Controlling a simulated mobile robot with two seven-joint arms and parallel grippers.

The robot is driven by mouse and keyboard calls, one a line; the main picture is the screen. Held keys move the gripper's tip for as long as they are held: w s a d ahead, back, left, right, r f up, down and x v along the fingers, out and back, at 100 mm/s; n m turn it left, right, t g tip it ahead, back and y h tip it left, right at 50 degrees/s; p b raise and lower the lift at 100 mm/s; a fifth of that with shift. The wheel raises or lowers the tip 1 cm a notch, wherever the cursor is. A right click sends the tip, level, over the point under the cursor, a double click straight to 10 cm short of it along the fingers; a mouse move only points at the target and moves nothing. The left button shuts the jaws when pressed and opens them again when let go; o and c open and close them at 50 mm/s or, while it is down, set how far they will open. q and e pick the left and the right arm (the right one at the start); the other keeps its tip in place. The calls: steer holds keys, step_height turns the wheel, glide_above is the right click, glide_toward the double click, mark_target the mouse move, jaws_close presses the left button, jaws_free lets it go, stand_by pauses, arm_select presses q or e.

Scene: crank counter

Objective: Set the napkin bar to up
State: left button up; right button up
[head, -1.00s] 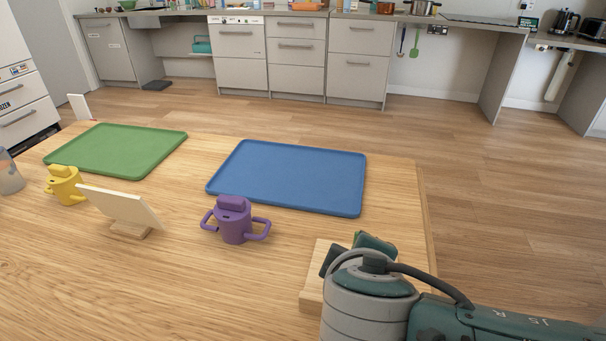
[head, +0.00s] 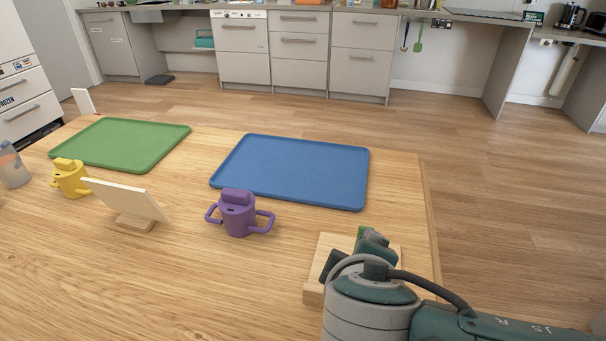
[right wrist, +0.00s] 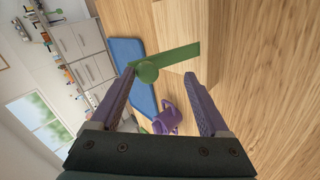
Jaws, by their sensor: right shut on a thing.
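The napkin bar, a green bar with a round knob (right wrist: 148,72), shows in the right wrist view against a pale wooden block. In the head view the wooden block (head: 313,294) sits at the table's right front, and only a little of the green bar (head: 361,233) shows past my right gripper (head: 350,255). My arm hides much of the block and bar in the head view. My left gripper is out of view.
A purple two-handled cup (head: 238,216) stands left of the block, before a blue tray (head: 295,170). A tilted white board on a wooden stand (head: 127,203), a yellow cup (head: 69,178) and a green tray (head: 122,145) are farther left. The front table area is clear.

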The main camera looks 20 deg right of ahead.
steer(key=s+a+r+p, duration=0.3)
steer(key=s+a+p, duration=0.2)
steer(key=s, duration=0.4)
steer(key=shift+s+a+r+p, duration=0.15)
steer(key=shift+a+r+p, duration=0.2)
steer(key=shift+r+p, duration=0.1)
stand_by(0.3)
stand_by(0.4)
steer(key=p+v, duration=0.1)
steer(key=v, duration=0.8)
steer(key=shift+s+a+r+p, duration=0.15)
steer(key=shift+s+r+p, duration=0.1)
steer(key=shift+s+p, duration=0.05)
